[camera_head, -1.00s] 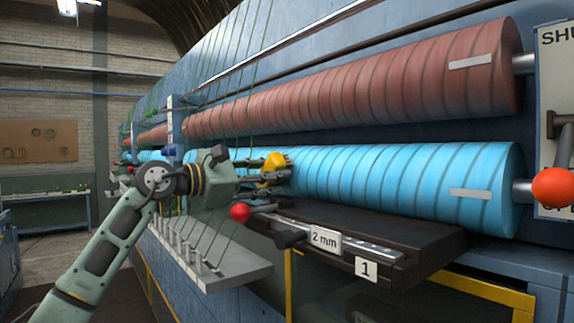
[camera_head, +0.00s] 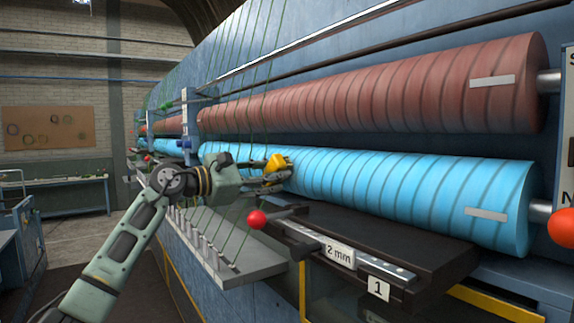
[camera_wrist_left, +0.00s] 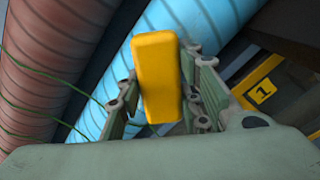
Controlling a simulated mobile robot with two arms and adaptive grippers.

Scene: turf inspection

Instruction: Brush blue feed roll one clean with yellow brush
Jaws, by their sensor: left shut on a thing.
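The blue feed roll one (camera_head: 410,190) is a long light-blue cylinder with dark spiral bands, lying under a red-brown roll. My left gripper (camera_head: 275,172) is shut on the yellow brush (camera_head: 277,162) at the left part of the blue roll. In the left wrist view the yellow brush (camera_wrist_left: 158,75) stands between the fingers of my left gripper (camera_wrist_left: 165,100), with the blue roll (camera_wrist_left: 125,95) behind it. The brush seems close to the roll; its bristles are hidden and I cannot tell whether it touches. My right gripper is out of view.
The red-brown roll (camera_head: 390,90) runs above. Below the blue roll is a dark ledge (camera_head: 400,240) with plates reading "2 mm" and "1". A red ball knob (camera_head: 257,220) sticks out near my left arm. Thin green yarns (camera_head: 255,60) hang beside the gripper. Open floor (camera_head: 90,240) lies at left.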

